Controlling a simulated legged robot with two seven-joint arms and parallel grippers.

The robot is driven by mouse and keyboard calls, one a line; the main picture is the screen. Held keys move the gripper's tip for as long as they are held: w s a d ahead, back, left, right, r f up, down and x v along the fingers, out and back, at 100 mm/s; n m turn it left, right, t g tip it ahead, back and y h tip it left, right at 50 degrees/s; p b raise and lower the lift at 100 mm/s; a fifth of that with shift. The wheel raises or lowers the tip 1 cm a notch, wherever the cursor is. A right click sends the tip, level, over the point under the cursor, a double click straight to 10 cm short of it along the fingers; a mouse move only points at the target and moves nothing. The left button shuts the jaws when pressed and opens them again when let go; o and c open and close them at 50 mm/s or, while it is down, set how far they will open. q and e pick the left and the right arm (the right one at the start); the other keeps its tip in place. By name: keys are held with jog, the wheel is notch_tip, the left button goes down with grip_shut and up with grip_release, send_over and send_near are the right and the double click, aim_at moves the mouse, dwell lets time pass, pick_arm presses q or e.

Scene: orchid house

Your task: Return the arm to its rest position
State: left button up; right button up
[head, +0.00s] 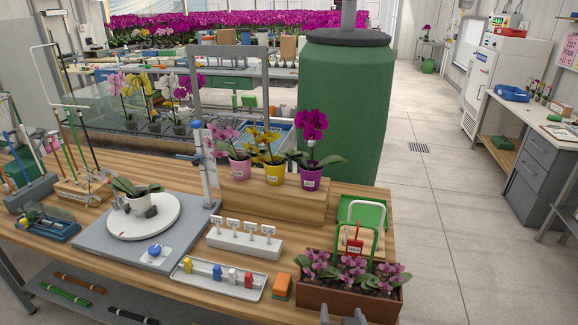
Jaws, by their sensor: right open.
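My right gripper (342,316) shows only at the bottom edge, right of centre. Its two grey fingertips stand apart with nothing between them, just in front of the brown planter box (350,306). The rest of the right arm is out of the picture. My left gripper is not in view.
The wooden bench (120,275) carries a white turntable (152,222) with a potted plant, a white clip tray (220,282), an orange block (282,286) and a wooden step (270,200) with three potted orchids. A green tank (345,100) stands behind. Floor (460,250) at right is clear.

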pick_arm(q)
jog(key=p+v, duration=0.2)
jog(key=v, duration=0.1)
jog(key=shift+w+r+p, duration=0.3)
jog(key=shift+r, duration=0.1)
pick_arm(e)
jog(key=s+d+n+g, duration=0.1)
jog(key=s+d+g, duration=0.2)
jog(key=s+g, duration=0.2)
jog(key=s+d+f+n+g+y, duration=0.1)
jog(key=s+d+g, duration=0.2)
jog(key=s, duration=0.7)
jog(key=shift+s+f+g, duration=0.15)
jog(key=shift+s+g, duration=0.15)
jog(key=shift+g, duration=0.6)
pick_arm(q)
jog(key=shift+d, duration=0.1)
